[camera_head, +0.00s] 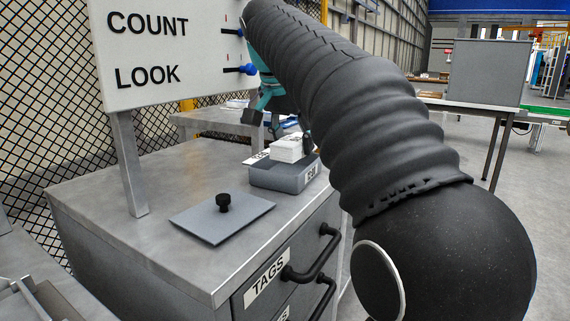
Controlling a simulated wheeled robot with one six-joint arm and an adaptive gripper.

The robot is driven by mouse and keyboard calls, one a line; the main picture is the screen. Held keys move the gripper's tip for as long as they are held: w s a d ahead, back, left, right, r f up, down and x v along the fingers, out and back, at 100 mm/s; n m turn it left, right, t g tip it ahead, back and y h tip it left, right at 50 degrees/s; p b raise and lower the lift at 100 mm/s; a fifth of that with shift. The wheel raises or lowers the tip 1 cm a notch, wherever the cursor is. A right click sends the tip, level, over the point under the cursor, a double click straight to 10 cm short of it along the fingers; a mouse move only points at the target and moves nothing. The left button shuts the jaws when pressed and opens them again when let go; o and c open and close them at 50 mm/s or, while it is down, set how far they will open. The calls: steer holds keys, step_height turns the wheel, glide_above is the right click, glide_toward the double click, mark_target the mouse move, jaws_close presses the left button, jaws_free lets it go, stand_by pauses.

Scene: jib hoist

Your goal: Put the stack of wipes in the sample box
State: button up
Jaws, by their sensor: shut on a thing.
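The stack of wipes (287,148) is a small white block. It shows at the opening of the sample box (275,178), a low grey open box with a white label on its side, on the cabinet top. The stack's upper part stands above the box rim; its underside is hidden, so I cannot tell whether it rests on the box floor. My gripper (281,127), teal with dark fingertips, comes down from above and is shut on the stack. My arm hides part of the gripper and its right finger.
A flat grey lid (240,222) with a black knob lies on the cabinet top (150,190) in front of the box. A white sign board (165,50) on a post stands at left. Black drawer handles (315,262) stick out at the front. A mesh fence (50,100) is behind.

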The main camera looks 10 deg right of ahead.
steer(key=shift+w+a+f, duration=0.45)
steer(key=shift+w+f, duration=0.05)
steer(key=shift+w, duration=0.2)
steer(key=shift+w+f, duration=0.1)
steer(key=shift+f, duration=0.15)
steer(key=shift+f+b, duration=0.7)
steer(key=shift+f, duration=1.1)
steer(key=shift+f, duration=0.1)
steer(key=o, duration=0.9)
steer(key=p+v, duration=0.3)
steer(key=v, duration=0.9)
steer(key=shift+p, duration=0.3)
